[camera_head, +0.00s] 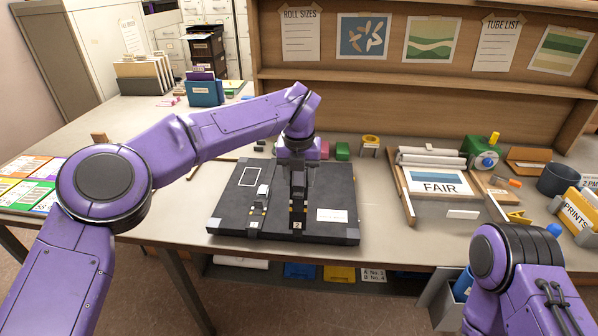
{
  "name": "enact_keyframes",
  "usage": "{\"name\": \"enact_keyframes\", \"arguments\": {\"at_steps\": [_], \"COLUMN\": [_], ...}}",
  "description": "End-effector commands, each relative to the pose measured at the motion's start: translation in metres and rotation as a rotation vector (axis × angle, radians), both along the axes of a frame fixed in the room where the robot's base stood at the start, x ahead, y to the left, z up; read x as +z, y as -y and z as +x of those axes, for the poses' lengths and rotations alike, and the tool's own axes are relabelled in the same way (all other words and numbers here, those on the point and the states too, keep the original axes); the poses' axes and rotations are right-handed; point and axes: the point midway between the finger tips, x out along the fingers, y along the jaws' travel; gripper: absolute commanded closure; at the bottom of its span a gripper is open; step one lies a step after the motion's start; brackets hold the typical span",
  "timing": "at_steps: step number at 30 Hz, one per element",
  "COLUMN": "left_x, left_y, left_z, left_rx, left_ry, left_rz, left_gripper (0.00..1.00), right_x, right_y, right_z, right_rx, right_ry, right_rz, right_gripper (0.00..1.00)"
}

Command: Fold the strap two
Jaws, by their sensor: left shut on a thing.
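A flat black portfolio case (230,212) with light corner pieces lies on the table in front of me. Strap two (297,226), dark with a small "2" tag at its front end, runs over the case's front half. Another strap (257,210) with a pale buckle is to its left. My left gripper (297,192) reaches down from above at strap two and is shut on it. The gripper hides much of the strap's far part. Only a purple link of my right arm shows at the lower right; its gripper is out of view.
A print marked "FAIR" (438,185) lies right of the case, with a white roll (440,157) behind it. Pink and green blocks (343,151) and a yellow tape ring (370,141) stand behind the case. A wooden shelf board (430,100) closes the back. Table left of the case is mostly clear.

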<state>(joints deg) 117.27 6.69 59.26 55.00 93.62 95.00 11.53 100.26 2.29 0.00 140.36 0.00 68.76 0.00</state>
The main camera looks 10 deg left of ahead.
Motion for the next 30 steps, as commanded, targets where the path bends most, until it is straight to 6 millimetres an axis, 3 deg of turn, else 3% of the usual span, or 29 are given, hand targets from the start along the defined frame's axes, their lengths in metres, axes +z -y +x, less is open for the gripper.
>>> {"name": "enact_keyframes", "arguments": {"at_steps": [14,15,16,23,30], "left_x": [-0.004,-0.004,-0.004,0.006,0.063], "left_y": [-0.003,-0.003,-0.003,-0.002,-0.001], "left_z": [0.004,0.004,0.004,0.002,-0.008], "left_rx": [-0.001,-0.001,-0.001,-0.001,0.001], "left_ry": [0.007,0.006,0.006,0.008,0.011], "left_rz": [0.006,0.006,0.006,0.006,0.004], "left_gripper": [1.0,0.4,0.31,0.28,0.28], "right_x": [0.001,0.001,0.001,-0.002,-0.01], "right_y": [0.0,0.0,0.0,0.0,0.0], "right_z": [0.0,0.0,0.0,0.0,0.0], "right_rx": [0.0,0.0,0.0,0.0,0.0], "right_ry": [0.0,0.0,0.0,0.0,0.0], "right_rz": [0.0,0.0,0.0,0.0,0.0], "right_gripper": [0.28,0.28,0.28,0.28,0.28]}}
